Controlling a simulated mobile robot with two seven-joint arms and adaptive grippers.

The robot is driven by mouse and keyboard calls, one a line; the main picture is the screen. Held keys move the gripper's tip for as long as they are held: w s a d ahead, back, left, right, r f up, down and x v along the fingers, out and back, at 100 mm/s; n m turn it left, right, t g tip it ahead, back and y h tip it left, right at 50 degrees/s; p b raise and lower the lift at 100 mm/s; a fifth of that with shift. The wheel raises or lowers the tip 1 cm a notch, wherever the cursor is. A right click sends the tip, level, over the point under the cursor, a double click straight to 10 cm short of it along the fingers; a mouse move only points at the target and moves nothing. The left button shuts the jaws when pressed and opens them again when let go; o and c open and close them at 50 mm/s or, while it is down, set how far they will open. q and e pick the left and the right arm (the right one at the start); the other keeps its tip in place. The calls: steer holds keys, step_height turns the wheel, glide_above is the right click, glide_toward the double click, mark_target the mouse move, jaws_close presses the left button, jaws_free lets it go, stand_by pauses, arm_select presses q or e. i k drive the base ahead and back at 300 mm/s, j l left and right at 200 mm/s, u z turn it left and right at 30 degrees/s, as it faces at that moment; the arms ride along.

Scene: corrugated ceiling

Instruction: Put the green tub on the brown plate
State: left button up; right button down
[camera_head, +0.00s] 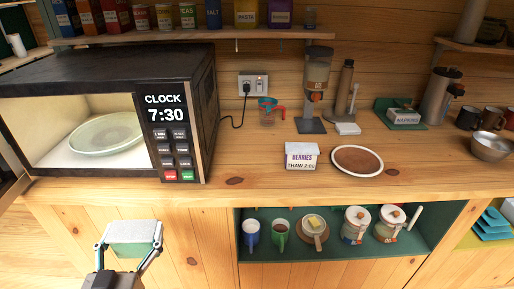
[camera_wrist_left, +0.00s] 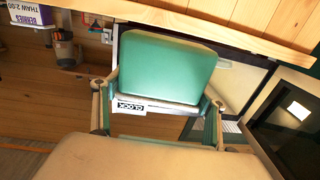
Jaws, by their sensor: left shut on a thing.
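The green tub (camera_head: 133,236) is held in my left gripper (camera_head: 129,248), with a pale top and a greenish body between the two fingers. It is in front of the counter, below the microwave, at the lower left of the head view. In the left wrist view the tub (camera_wrist_left: 167,68) is a rounded green block between the fingers (camera_wrist_left: 158,100). The brown plate (camera_head: 357,160) lies on the counter to the right, brown with a pale rim and empty. My left gripper is well left of it. My right gripper is in neither view.
A microwave (camera_head: 103,75) with its lit interior showing a plate (camera_head: 106,134) stands at the left. A berries box (camera_head: 301,156) sits just left of the brown plate. A dispenser (camera_head: 315,85) stands behind. The counter's front edge (camera_head: 290,190) lies between tub and plate.

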mark_target(359, 166)
steer(key=l+z, duration=0.1)
steer(key=l, duration=0.35)
steer(key=l+z, duration=0.1)
steer(key=l, duration=0.4)
steer(key=i+l+z, duration=0.1)
steer(key=l, duration=0.35)
steer(key=i+l+z, duration=0.1)
steer(key=l, duration=0.35)
steer(key=i+l+z, duration=0.1)
steer(key=l, duration=0.4)
steer(key=i+l+z, duration=0.1)
steer(key=l, duration=0.35)
